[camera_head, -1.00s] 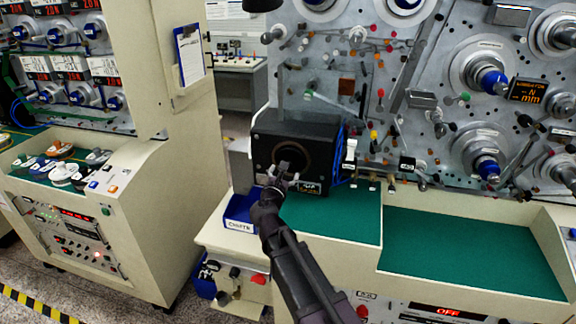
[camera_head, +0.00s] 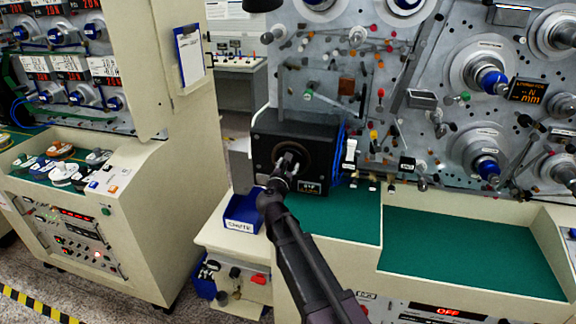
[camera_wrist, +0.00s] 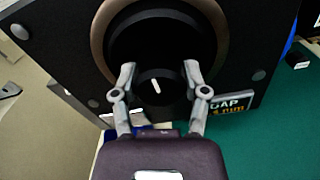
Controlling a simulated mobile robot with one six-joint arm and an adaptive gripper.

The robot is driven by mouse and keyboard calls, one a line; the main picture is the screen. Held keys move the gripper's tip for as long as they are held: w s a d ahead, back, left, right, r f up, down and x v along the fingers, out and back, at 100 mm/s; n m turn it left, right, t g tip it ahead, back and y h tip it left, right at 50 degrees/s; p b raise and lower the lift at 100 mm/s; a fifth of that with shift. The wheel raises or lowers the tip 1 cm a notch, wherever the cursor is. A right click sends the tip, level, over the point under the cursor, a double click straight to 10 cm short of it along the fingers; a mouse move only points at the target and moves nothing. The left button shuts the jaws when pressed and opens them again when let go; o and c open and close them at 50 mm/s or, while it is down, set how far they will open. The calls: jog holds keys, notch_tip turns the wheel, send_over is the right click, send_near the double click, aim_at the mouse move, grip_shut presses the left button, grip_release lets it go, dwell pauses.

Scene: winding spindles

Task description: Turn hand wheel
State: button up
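A black box (camera_head: 265,150) at the left end of the machine's front bears a round black hand wheel with a bronze ring (camera_wrist: 103,35) around it. At its middle is a black knob (camera_wrist: 157,90) with a white mark, tilted slightly from upright. In the wrist view my gripper (camera_wrist: 160,73) is open, one grey finger on each side of the knob, with a gap visible on both sides. In the head view my gripper (camera_head: 288,162) is in front of the wheel and hides part of it.
A small display (camera_wrist: 232,105) reading "GAP" is right of the wheel. A blue bin (camera_head: 242,212) stands below left of the box. A green work surface (camera_head: 340,215) lies to the right. Blue cables (camera_head: 341,155) run along the box's right side.

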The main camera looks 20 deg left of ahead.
jog(key=shift+c, duration=1.2)
jog(key=shift+m, duration=0.4)
jog(key=m, duration=0.8)
jog(key=shift+a+r+m, duration=0.1)
jog(key=shift+m, duration=0.3)
jog(key=m, duration=0.5)
jog(key=shift+m, duration=0.3)
jog(key=m, duration=0.5)
jog(key=shift+w+m, duration=0.1)
jog(key=shift+m, duration=0.2)
